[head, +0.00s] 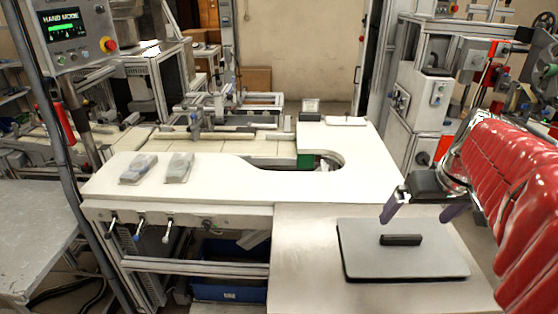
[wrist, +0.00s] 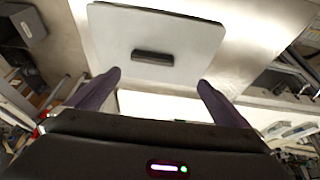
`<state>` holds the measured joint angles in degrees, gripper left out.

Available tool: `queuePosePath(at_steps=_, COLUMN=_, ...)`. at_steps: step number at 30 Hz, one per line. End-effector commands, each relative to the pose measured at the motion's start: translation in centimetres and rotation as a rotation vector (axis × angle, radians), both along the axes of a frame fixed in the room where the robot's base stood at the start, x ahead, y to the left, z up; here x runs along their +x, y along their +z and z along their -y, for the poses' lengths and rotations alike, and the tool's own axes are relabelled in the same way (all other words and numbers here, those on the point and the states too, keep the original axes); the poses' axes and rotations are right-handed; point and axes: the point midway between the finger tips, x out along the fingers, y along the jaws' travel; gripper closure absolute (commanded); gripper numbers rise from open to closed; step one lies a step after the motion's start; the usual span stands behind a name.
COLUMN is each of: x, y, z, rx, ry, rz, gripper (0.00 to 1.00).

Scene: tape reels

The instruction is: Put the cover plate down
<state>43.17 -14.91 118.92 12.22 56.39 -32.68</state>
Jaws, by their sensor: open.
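The cover plate (head: 358,262) is a flat grey plate with a dark bar handle (head: 401,240) on top. It lies flat on the metal table at the front right in the head view. It also shows in the wrist view (wrist: 190,35), with its handle (wrist: 152,58) between and beyond the fingertips. My gripper (head: 424,212) is open and empty, above the plate and apart from the handle. Its two purple fingers show spread in the wrist view (wrist: 160,80).
The metal table (head: 305,280) has bare room left of the plate. A white worktop (head: 225,185) with a curved cutout stands behind it, carrying two small wrapped packs (head: 179,167) at its left. A machine cabinet (head: 415,100) stands at the back right.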

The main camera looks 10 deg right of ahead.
Motion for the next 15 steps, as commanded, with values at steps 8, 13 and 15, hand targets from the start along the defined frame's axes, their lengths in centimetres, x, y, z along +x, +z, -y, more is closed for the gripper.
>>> queuePosePath(at_steps=8, x=0.3, y=-0.2, z=-8.4, rx=-0.013, ry=0.076, rz=0.014, gripper=0.00)
queuePosePath(at_steps=13, x=-0.4, y=-0.7, z=-13.4, rx=-0.018, ry=0.125, rz=0.027, gripper=0.00)
queuePosePath(at_steps=15, x=-0.9, y=-1.0, z=-15.4, rx=-0.020, ry=0.144, rz=0.035, gripper=0.00)
